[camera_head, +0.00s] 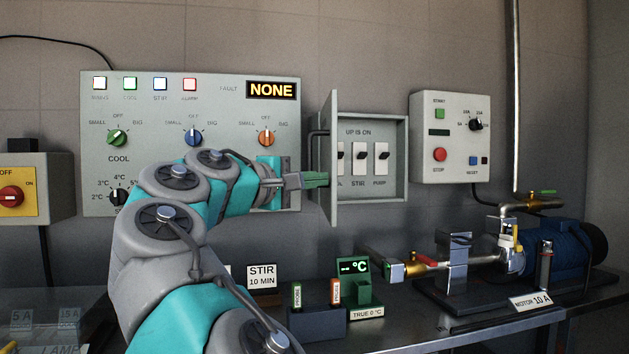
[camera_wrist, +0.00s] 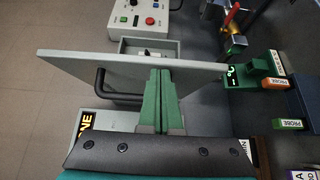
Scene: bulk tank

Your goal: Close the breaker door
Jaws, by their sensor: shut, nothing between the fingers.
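The breaker door (camera_head: 334,160) stands open from the breaker box (camera_head: 402,165), swung out toward me and seen nearly edge-on. Its dark handle (camera_head: 317,140) is on the left face. Several breaker switches (camera_head: 360,158) show inside the box, under "UP IS ON". My gripper (camera_head: 322,180) is shut and empty, its green fingertips at the door's left face, below the handle. In the wrist view the fingers (camera_wrist: 160,78) reach the face of the door (camera_wrist: 120,70), beside the handle (camera_wrist: 101,85). I cannot tell whether they touch it.
The control panel (camera_head: 230,95) is left of the door, behind my arm. A start/stop box (camera_head: 450,165) is right of the breaker box. Below are a green temperature display (camera_head: 355,275), probes in a holder (camera_head: 317,322), and a pump motor (camera_head: 560,250) on the bench.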

